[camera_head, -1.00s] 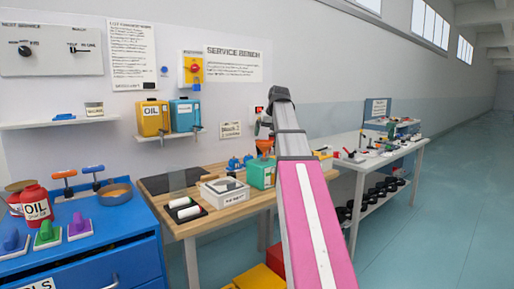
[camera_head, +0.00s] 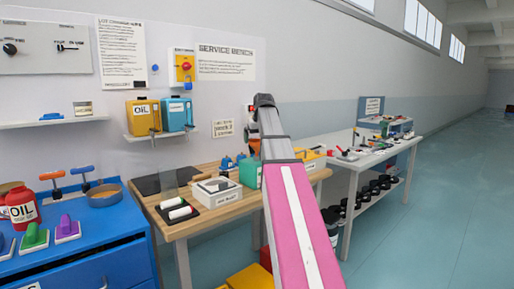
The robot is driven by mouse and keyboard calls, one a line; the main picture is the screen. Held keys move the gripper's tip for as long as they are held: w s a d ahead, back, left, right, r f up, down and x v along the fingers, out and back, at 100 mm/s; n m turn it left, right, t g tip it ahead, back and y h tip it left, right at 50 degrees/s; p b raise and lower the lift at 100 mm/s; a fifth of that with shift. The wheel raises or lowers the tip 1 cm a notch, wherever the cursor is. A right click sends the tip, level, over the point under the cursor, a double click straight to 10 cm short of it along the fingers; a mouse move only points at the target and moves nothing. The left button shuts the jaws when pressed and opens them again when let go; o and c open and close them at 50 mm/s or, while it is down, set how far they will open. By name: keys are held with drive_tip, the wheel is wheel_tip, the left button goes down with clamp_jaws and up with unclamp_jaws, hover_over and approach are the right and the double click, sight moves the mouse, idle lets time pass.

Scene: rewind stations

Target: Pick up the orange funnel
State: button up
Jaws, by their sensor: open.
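The orange funnel (camera_head: 254,147) shows only as a small orange patch above a green container (camera_head: 249,173) at the right part of the wooden bench. My arm hides much of it. My pink and grey arm reaches across the bench, and its end bends down near the funnel. My gripper (camera_head: 251,132) is small and partly hidden there, just above the funnel. It is open. I cannot tell whether its fingers are around the funnel or only over it.
The wooden bench (camera_head: 192,230) also holds a white boxed device (camera_head: 217,190) and a black tray with white rolls (camera_head: 178,212). A blue cabinet (camera_head: 90,262) stands at left. A white table (camera_head: 345,165) stands behind my arm at right. The floor at right is clear.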

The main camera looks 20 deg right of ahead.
sight(257, 150)
drive_tip(key=x, duration=0.3)
drive_tip(key=shift+w+f, duration=0.15)
drive_tip(key=shift+f, duration=0.2)
drive_tip(key=c, duration=0.8)
drive_tip(key=shift+r, duration=0.15)
